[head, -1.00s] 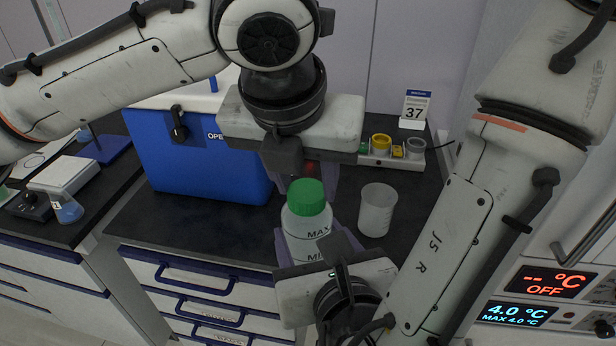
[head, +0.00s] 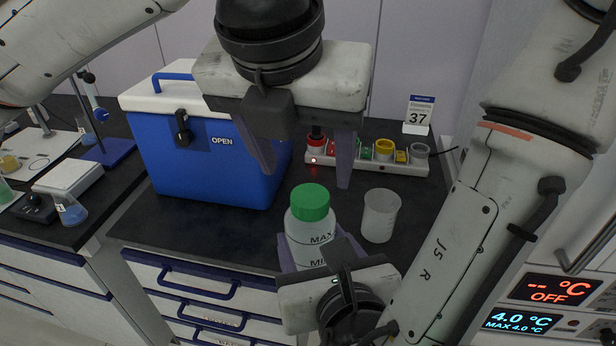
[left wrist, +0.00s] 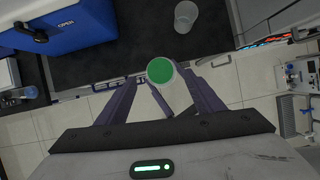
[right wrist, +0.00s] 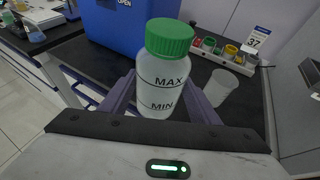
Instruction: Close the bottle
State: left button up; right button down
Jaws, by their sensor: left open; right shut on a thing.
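A translucent white bottle (head: 308,243) with MAX and MIN marks is upright, with a green cap (head: 310,202) sitting on its top. It shows large in the right wrist view (right wrist: 160,85). My right gripper (head: 312,258) is shut on the bottle's body from the near side. My left gripper (head: 306,175) is open and empty, above and behind the cap, its fingers pointing down. In the left wrist view the cap (left wrist: 160,70) shows from above, between and beyond the open fingers. Whether the cap is fully tightened I cannot tell.
A blue cooler box (head: 205,150) marked OPEN stands at the left on the dark counter. An empty clear beaker (head: 380,216) stands right of the bottle. A white rack with coloured items (head: 410,163) and a calendar (head: 418,115) are at the back.

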jog(key=shift+r, duration=0.1)
pick_arm(q)
jog(key=v, duration=0.6)
jog(key=shift+f, duration=0.1)
